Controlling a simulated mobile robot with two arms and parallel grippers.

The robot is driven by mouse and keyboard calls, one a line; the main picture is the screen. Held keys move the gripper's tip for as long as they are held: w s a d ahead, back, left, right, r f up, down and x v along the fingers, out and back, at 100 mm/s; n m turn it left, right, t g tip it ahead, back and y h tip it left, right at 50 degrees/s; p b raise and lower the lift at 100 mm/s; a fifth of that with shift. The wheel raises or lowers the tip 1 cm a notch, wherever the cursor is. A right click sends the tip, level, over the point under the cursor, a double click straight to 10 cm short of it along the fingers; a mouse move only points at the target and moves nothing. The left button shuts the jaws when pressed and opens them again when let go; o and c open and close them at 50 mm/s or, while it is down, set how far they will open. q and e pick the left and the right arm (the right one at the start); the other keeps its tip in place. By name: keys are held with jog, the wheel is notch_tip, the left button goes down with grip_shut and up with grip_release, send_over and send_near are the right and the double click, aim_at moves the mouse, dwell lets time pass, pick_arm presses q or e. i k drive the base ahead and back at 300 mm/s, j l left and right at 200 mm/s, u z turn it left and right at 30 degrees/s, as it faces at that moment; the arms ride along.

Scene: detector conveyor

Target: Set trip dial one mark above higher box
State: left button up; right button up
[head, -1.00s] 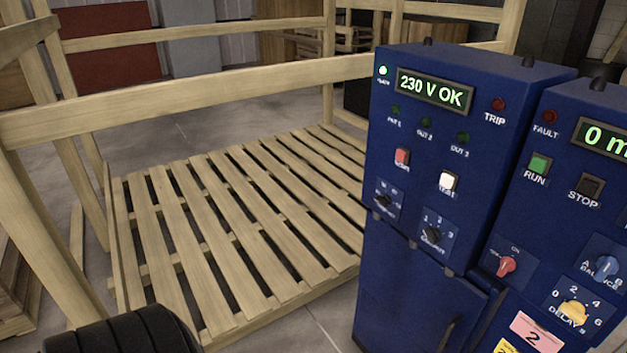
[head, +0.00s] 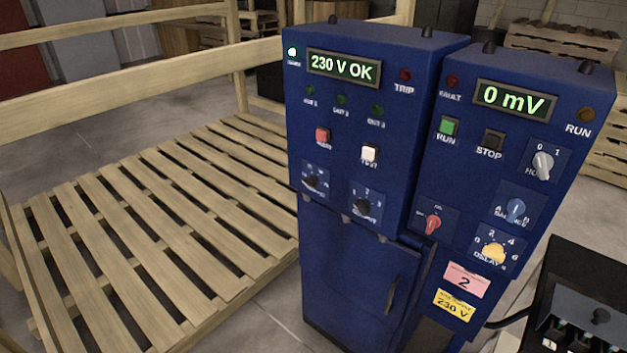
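Two blue boxes stand side by side. The left blue box (head: 345,115) has a display (head: 343,67) reading "230 V OK", an unlit TRIP lamp (head: 405,74), and two black dials, one at left (head: 315,181) and one at right (head: 364,206) marked 1, 2, 3. Their name labels are too blurred to read. The right blue box (head: 470,160) has a display (head: 513,99) reading "0 mV", a white knob (head: 543,165), a blue BALANCE knob (head: 516,209), a yellow DELAY knob (head: 494,251) and a red switch (head: 432,224). I see no dial labelled trip. Neither gripper shows.
A wooden slatted platform (head: 150,220) with rails lies at left of the boxes. A black unit (head: 590,290) with small switches and a cable sits at bottom right. Wooden crates (head: 565,50) stand behind at right. Bare floor shows in front of the platform.

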aim_at(312, 182)
jog(key=z, duration=1.2)
jog(key=l+z, duration=0.4)
jog(key=i+l+z, duration=0.1)
jog(key=l+z, duration=0.25)
jog(key=i+l+z, duration=0.1)
jog(key=l+z, duration=0.3)
jog(key=j, duration=0.1)
